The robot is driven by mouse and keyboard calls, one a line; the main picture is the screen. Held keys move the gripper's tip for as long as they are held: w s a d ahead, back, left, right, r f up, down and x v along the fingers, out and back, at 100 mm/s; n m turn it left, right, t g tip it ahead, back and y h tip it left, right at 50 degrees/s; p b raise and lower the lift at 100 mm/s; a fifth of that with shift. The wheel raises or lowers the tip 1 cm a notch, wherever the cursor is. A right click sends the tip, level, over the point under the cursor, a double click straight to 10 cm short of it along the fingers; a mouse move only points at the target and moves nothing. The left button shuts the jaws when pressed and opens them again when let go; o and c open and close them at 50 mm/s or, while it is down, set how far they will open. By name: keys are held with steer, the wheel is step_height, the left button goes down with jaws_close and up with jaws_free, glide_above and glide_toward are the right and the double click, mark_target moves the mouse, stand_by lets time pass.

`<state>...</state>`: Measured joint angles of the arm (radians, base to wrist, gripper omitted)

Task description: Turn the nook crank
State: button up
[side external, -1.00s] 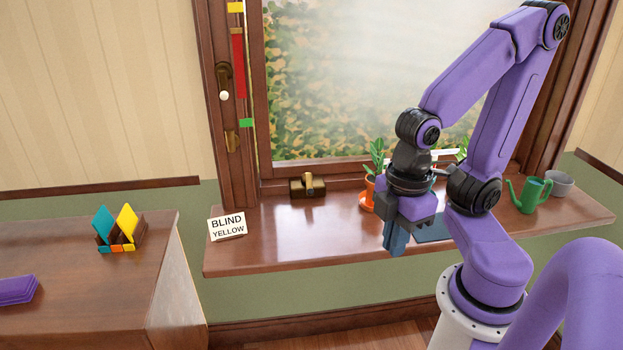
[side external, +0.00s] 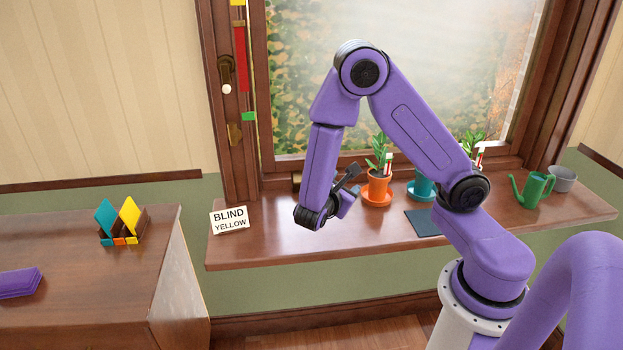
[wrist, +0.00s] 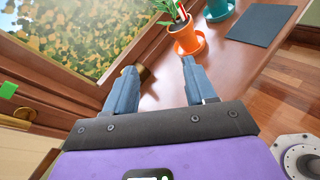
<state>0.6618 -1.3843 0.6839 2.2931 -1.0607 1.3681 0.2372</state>
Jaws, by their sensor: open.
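A dark crank with a white knob (side external: 227,88) is mounted on the left window post, its knob hanging low. Beside it runs a strip with a yellow mark (side external: 238,3) at the top, a red band (side external: 240,58) and a green mark (side external: 249,116). A card reading "BLIND YELLOW" (side external: 229,220) stands on the sill. My gripper (wrist: 160,66) is open and empty above the sill, right of and below the crank, apart from it. In the side view, my arm partly hides it. The wrist view does not show the crank.
An orange pot (side external: 377,187), a teal pot (side external: 421,186), a dark mat (side external: 422,222) and a green watering can (side external: 533,190) occupy the sill (side external: 275,247). A brass hook (side external: 235,133) is below the crank.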

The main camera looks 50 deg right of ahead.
steer(key=w+d+f+n+t, duration=0.1)
steer(key=w+f+n+t, duration=0.1)
steer(key=f+n+t, duration=0.1)
steer(key=w+d+f+n+t+y, duration=0.1)
steer(key=w+f+n+t, duration=0.2)
steer(key=f, duration=0.3)
steer(key=w+d+f+n+t, duration=0.1)
steer(key=w+f+n+t, duration=0.2)
steer(key=f+n, duration=0.1)
steer(key=shift+w+d+f+n+y, duration=0.15)
steer(key=shift+d+f+n+y, duration=0.15)
steer(key=shift+f, duration=0.2)
steer(key=x, duration=1.7)
steer(key=shift+w, duration=0.15)
steer(key=c, duration=1)
steer(key=shift+a+m, duration=0.1)
steer(key=shift+m, duration=0.3)
